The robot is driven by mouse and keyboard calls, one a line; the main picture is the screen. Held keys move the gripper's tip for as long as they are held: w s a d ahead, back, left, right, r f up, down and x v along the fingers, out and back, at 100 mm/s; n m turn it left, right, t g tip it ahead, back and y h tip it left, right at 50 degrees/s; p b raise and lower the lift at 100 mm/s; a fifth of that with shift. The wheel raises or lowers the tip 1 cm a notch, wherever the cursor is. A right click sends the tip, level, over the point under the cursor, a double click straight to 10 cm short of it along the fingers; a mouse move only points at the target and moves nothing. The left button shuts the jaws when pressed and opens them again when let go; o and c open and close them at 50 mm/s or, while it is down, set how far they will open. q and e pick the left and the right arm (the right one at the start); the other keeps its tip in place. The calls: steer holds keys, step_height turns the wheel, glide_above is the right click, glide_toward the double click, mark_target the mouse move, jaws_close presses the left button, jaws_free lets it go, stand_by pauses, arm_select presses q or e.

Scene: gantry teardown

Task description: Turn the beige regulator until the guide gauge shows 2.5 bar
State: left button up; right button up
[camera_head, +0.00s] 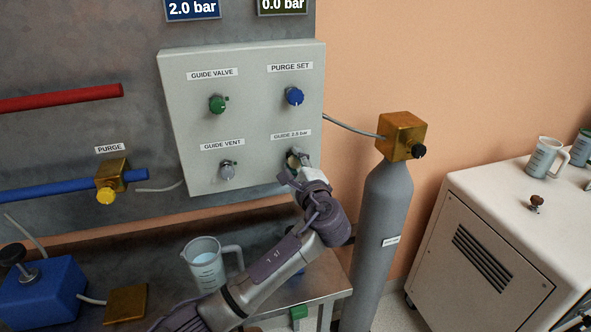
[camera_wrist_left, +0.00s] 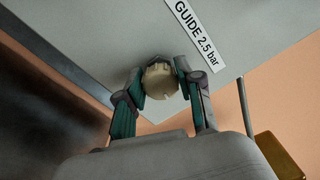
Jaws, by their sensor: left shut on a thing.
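The beige regulator is a round knob (camera_head: 292,157) at the lower right of the grey panel (camera_head: 250,125), under a label that reads GUIDE 2.5 bar in the left wrist view. In that view the beige knob (camera_wrist_left: 160,81) sits between the two fingers of my left gripper (camera_wrist_left: 161,72), which is shut on it. In the head view my left gripper (camera_head: 297,169) covers much of the knob. At the top edge, a blue display (camera_head: 192,9) reads 2.0 bar and a dark green display (camera_head: 283,5) reads 0.0 bar; their names are out of view. My right gripper is not in view.
The panel also holds a green knob (camera_head: 217,104), a blue knob (camera_head: 294,96) and a grey vent knob (camera_head: 227,171). A grey cylinder (camera_head: 382,220) with a brass block stands at the right.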

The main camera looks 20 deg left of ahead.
arm_select(q)
steer(key=n+b, duration=0.2)
steer(key=n, duration=0.1)
steer(key=shift+f, duration=0.35)
steer(key=shift+r+n+b, duration=0.1)
steer(key=shift+n+b, duration=1.1)
steer(key=shift+n, duration=0.4)
steer(key=o, duration=1.2)
steer(key=shift+r, duration=0.15)
steer(key=shift+c, duration=0.2)
steer(key=v, duration=1.2)
